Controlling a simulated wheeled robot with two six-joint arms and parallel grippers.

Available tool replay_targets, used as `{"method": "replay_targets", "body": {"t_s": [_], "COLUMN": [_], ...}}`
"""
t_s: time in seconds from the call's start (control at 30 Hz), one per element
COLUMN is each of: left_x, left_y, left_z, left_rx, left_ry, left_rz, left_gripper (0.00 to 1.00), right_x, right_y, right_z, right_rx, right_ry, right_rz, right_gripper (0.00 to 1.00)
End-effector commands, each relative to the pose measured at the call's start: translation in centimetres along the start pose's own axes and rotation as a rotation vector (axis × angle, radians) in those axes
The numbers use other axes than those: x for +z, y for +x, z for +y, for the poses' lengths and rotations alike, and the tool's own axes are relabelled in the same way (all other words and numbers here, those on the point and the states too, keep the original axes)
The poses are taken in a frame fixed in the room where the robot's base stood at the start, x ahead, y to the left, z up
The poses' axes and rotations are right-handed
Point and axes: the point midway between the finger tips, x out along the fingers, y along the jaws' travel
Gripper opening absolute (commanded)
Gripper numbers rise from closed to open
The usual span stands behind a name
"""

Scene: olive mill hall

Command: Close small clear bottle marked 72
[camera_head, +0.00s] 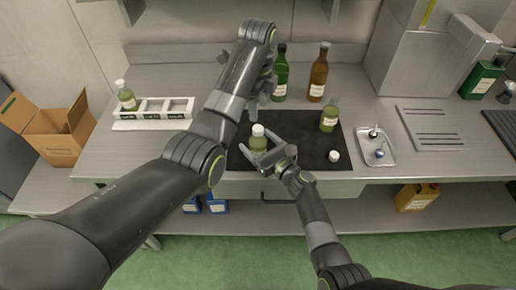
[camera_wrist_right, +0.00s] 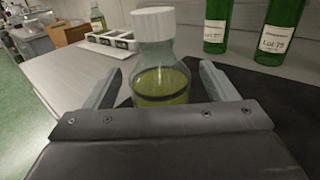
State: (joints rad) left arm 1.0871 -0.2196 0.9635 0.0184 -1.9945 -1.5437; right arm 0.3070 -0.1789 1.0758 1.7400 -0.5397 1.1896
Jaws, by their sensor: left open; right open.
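A small clear bottle (camera_head: 258,143) with yellow-green liquid and a white cap on its top stands on the dark mat. In the right wrist view this bottle (camera_wrist_right: 160,82) is upright between the fingers of my open right gripper (camera_wrist_right: 160,72). I cannot tell whether the fingers touch it. My left gripper (camera_head: 262,95) is open, above and behind the capped bottle. A second small clear bottle (camera_head: 329,116) stands at the right of the mat and seems to have no cap. A loose white cap (camera_head: 334,156) lies on the mat near it. I cannot read a 72 on either bottle.
A green bottle (camera_head: 281,75) and a brown bottle (camera_head: 317,75) stand behind the mat (camera_head: 300,128). A metal tray (camera_head: 376,148) with small items is to the right. A white rack (camera_head: 165,112) and another small bottle (camera_head: 127,98) are at the left. An open cardboard box (camera_head: 55,140) stands left.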

Motion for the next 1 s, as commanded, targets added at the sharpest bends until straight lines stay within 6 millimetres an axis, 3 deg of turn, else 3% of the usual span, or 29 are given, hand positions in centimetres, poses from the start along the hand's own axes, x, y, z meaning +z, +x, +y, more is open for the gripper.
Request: {"method": "replay_targets", "body": {"t_s": [0.23, 0.63, 1.0], "left_x": [0.0, 0.0, 0.0], "left_y": [0.0, 0.0, 0.0], "left_z": [0.0, 0.0, 0.0], "left_rx": [0.0, 0.0, 0.0], "left_ry": [0.0, 0.0, 0.0], "left_rz": [0.0, 0.0, 0.0], "left_gripper": [0.47, 0.47, 0.47], "right_x": [0.0, 0.0, -0.1], "right_y": [1.9, 2.2, 2.2], "right_z": [0.0, 0.0, 0.0], "right_rx": [-0.001, -0.001, -0.001], "right_ry": [0.0, 0.0, 0.0], "right_rz": [0.001, 0.001, 0.001], "right_gripper": [0.79, 0.79, 0.3]}}
